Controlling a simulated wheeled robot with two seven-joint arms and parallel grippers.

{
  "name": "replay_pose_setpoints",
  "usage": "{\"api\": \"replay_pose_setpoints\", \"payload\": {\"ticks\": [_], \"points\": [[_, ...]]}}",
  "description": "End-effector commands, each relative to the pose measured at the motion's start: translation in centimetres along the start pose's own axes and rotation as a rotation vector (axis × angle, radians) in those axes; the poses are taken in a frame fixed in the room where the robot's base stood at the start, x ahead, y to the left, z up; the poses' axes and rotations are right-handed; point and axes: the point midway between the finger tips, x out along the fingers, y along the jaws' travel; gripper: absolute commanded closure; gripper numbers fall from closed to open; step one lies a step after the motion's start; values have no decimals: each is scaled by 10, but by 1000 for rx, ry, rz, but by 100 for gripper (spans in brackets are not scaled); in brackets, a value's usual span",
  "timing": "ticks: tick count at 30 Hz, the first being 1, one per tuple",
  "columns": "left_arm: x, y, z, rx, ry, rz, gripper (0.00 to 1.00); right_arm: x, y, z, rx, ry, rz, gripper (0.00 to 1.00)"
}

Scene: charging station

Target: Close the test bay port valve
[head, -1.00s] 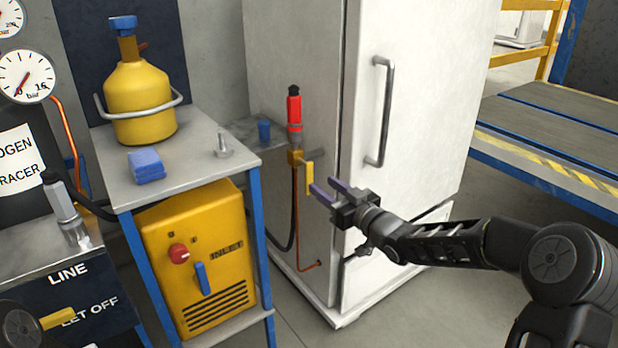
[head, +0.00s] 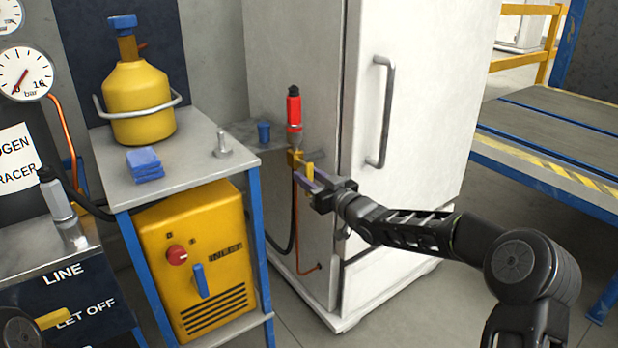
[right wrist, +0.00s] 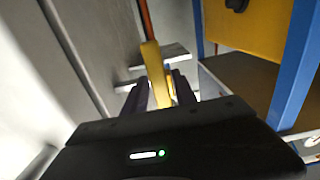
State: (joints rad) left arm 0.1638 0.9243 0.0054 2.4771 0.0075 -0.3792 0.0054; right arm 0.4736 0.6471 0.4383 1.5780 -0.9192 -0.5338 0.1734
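The port valve sits on the side of the white cabinet (head: 295,250), with a brass body (head: 295,157) under a red fitting (head: 294,110). Its yellow lever (head: 309,171) hangs down beside the body; the right wrist view also shows the lever (right wrist: 152,62). My right gripper (head: 305,182) is at the lever from the front right. In the right wrist view its two dark fingers (right wrist: 159,92) stand apart with the lever between them, nearer the right finger. I see no clear grip on it.
A blue-legged cart (head: 190,170) with a yellow flask (head: 140,100) and a yellow unit (head: 200,260) stands left of the valve. A dark hose and an orange line hang below the valve. The cabinet's handle (head: 384,110) is right of it. Floor is clear at front.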

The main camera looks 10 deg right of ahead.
Motion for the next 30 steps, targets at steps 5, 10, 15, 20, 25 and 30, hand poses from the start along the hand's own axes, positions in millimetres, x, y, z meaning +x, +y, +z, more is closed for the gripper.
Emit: {"api": "replay_pose_setpoints", "payload": {"ticks": [5, 10, 15, 20, 25, 30], "points": [[0, 0, 0, 0, 0, 0, 41, 0, 0, 0, 0, 0, 0, 83], [0, 0, 0, 0, 0, 0, 41, 0, 0, 0, 0, 0, 0, 97], [0, 0, 0, 0, 0, 0, 41, 0, 0, 0, 0, 0, 0, 100], [0, 0, 0, 0, 0, 0, 41, 0, 0, 0, 0, 0, 0, 100], [0, 0, 0, 0, 0, 0, 41, 0, 0, 0, 0, 0, 0, 100], [0, 0, 0, 0, 0, 0, 41, 0, 0, 0, 0, 0, 0, 100]]}}
